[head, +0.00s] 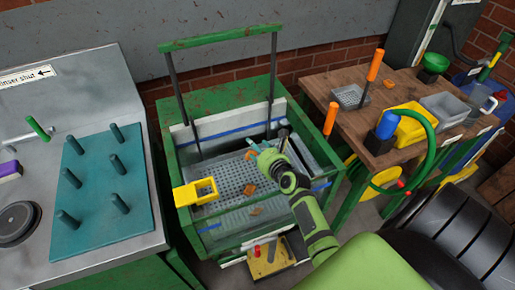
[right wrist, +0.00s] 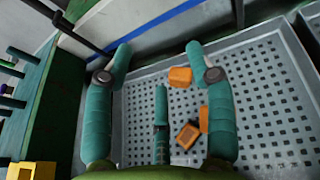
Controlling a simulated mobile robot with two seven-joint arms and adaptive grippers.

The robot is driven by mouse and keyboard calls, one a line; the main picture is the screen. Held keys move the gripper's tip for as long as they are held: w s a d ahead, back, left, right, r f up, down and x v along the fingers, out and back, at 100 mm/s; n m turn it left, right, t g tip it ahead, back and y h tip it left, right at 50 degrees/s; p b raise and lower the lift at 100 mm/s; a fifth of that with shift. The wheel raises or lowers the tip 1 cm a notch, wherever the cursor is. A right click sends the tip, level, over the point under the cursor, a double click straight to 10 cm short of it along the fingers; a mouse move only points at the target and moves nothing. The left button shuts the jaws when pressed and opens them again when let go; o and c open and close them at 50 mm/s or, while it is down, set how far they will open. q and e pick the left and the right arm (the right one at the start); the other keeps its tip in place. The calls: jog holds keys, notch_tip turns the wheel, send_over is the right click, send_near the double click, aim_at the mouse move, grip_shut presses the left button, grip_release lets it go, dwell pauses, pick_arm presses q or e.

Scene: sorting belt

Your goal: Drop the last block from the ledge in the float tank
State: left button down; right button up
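The float tank (head: 212,229) is a green-framed, clear-walled box with a grey perforated tray inside. My right gripper (head: 256,147) hangs over the far part of the tank. In the right wrist view its teal fingers (right wrist: 160,72) are spread wide with nothing gripped between them. Orange blocks lie on the tray: one block (right wrist: 180,76) near the right fingertip, another block (right wrist: 187,137) nearer the palm, and one partly hidden behind the right finger (right wrist: 204,118). Two show in the head view, one (head: 249,188) and one nearer (head: 257,211). I cannot make out a block on a ledge. My left gripper is not in view.
A yellow bracket (head: 194,192) sits on the tank's left rim, and a green bar frame (head: 222,38) rises behind. A teal peg board (head: 98,190) lies on the metal bench at left. A wooden table (head: 345,122) with a yellow container (head: 411,125) stands at right.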

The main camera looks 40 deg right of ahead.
notch_tip(320, 180, up, 10)
dwell(0.6)
dwell(0.4)
